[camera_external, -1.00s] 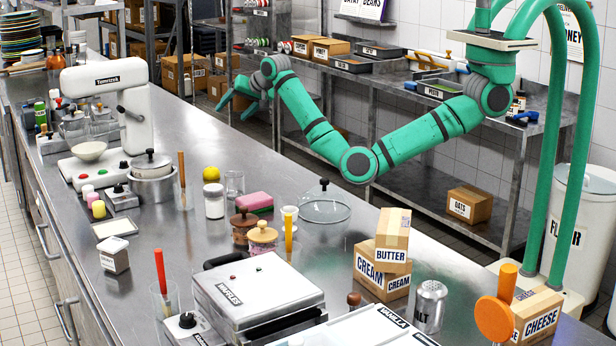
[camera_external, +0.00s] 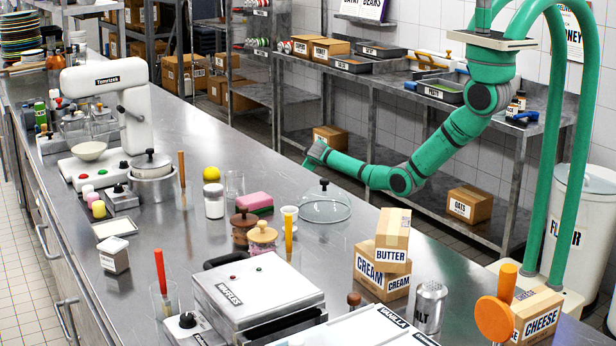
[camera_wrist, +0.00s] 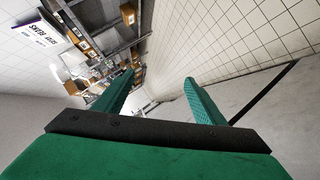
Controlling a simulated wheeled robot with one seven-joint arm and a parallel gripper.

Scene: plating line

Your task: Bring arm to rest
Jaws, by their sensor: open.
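My gripper (camera_external: 312,158) is at the end of my green arm, out past the far edge of the steel counter (camera_external: 400,235), in front of the shelving. In the wrist view my gripper (camera_wrist: 165,100) shows two green fingers set well apart, with nothing between them. The wrist view is tilted and looks along the aisle past the fingers. My arm hangs bent, and its forearm runs nearly level to the left.
Steel shelving (camera_external: 450,215) with boxes stands behind my arm. A glass lid (camera_external: 325,208) lies on the counter near my gripper. A butter box (camera_external: 392,228) sits on a cream box (camera_external: 380,278). A white flour bin (camera_external: 590,215) stands at the right.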

